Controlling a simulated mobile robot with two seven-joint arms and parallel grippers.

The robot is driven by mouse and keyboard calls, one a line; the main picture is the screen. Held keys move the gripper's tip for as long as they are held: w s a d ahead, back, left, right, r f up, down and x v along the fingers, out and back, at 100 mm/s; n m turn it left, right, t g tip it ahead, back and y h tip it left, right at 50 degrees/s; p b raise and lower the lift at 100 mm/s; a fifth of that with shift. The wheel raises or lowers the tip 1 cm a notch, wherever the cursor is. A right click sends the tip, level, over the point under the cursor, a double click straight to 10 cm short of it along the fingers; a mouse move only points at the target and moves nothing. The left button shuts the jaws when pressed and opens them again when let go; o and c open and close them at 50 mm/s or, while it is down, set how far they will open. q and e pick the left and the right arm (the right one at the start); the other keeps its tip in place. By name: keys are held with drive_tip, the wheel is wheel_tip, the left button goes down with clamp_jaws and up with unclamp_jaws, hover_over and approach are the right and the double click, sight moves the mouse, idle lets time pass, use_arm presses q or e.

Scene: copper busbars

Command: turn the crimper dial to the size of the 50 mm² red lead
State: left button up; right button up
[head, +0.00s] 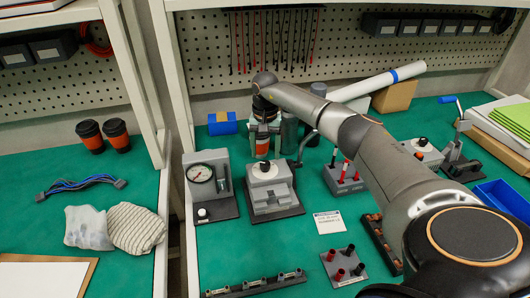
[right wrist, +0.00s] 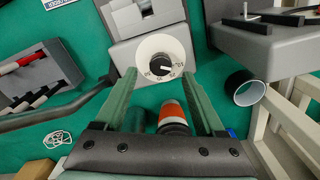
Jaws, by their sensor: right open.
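The crimper (head: 270,190) is a grey block on a dark base at the middle of the bench. Its dial (right wrist: 163,58) is a white disc with a black knob; the small numbers around it are too blurred to read surely. My right gripper (right wrist: 160,74) is open, its green fingertips on either side of the dial's near edge, with nothing held; whether they touch it I cannot tell. In the head view my right arm reaches behind the crimper. Red and black leads stand in a grey rack (head: 333,185), also in the wrist view (right wrist: 58,72). Their sizes are unreadable. My left gripper is not in view.
A gauge stand (head: 207,180) is close left of the crimper. An orange-and-black object (right wrist: 173,116) is between my fingers' bases in the wrist view, beyond them. A printed card (head: 329,222) and another red-and-black rack (head: 342,281) lie in front. Green bench is clear around the card.

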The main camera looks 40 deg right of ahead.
sight(265, 163)
drive_tip(key=shift+f, duration=2)
drive_tip(key=shift+c, duration=0.4)
clamp_jaws()
